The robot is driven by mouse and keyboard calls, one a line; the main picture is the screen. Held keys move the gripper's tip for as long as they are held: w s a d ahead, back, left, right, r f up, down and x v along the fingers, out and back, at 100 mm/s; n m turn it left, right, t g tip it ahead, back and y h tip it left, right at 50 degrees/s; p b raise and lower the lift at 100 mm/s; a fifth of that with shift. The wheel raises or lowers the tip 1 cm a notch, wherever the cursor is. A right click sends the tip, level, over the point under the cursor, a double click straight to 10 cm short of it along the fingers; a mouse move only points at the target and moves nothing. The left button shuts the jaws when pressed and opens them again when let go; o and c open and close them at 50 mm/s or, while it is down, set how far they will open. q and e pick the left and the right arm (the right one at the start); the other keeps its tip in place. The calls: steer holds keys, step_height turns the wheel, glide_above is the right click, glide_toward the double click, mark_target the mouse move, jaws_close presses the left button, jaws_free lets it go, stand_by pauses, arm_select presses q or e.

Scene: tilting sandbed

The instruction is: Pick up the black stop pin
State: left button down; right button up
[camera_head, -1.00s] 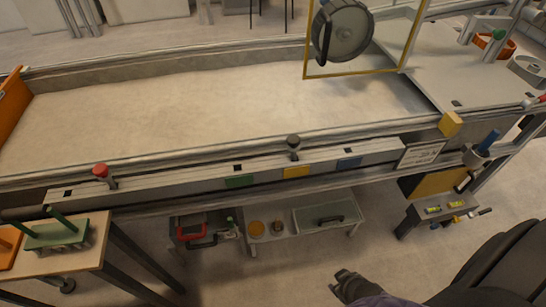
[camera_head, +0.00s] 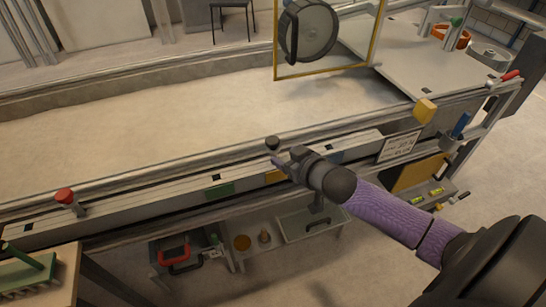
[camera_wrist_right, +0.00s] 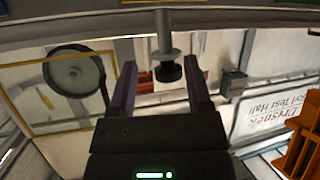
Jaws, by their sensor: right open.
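The black stop pin (camera_head: 272,143) has a round black knob and stands on the near rail of the sandbed (camera_head: 150,130). My right gripper (camera_head: 279,161) is just in front of it and below the knob in the head view. In the right wrist view my right gripper (camera_wrist_right: 159,66) has its two fingers apart, and the stop pin's knob (camera_wrist_right: 169,71) appears between them. Its grey shaft shows above the knob there. I cannot tell any contact, and the jaws hold nothing. My left gripper is not in view.
A red-knobbed pin (camera_head: 65,196) stands on the rail to the left. Green (camera_head: 219,190) and yellow blocks lie along the ledge.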

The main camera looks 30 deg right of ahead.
mark_target(275, 154)
steer(key=b+x, duration=0.2)
steer(key=x, duration=0.3)
steer(key=shift+w+a+f+b, duration=0.1)
steer(key=shift+a+f+b, duration=0.25)
steer(key=shift+b, duration=0.05)
steer(key=shift+r, duration=0.1)
jaws_close()
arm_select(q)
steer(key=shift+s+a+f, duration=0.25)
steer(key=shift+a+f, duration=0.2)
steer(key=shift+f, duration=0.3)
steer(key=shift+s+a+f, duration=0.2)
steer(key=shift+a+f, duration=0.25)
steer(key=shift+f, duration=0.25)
